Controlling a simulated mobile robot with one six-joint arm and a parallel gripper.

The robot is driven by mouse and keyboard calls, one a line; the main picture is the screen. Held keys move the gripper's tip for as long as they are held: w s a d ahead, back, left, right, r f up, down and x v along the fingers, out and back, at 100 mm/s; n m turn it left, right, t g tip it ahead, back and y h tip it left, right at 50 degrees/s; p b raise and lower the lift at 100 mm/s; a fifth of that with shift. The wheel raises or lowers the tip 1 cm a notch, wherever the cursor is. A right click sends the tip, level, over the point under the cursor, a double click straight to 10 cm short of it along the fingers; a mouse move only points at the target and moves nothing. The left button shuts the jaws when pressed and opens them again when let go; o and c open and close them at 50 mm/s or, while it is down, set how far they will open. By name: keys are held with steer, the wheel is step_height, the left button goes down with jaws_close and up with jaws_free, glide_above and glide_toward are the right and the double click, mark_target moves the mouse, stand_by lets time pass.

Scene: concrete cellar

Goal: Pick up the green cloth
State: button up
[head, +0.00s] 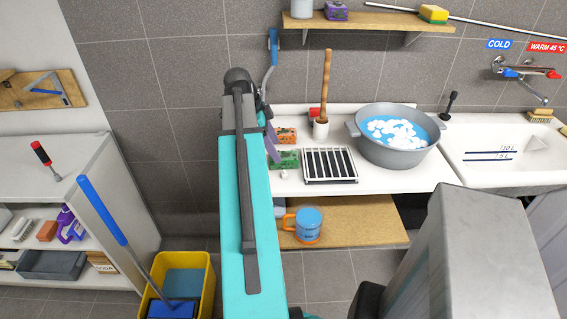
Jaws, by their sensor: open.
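A small green item (289,159), which looks like the green cloth, lies on the left part of the white counter (390,180). My arm hides its left side, and its folds are too small to make out.
An orange item (287,135) lies behind the green one. A blue-orange mug (308,224) sits on the lower shelf.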

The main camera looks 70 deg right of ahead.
mark_target(284, 160)
steer(key=shift+f, duration=0.15)
steer(key=shift+p+x, duration=0.7)
steer(key=shift+x, duration=1.8)
steer(key=c, duration=1.1)
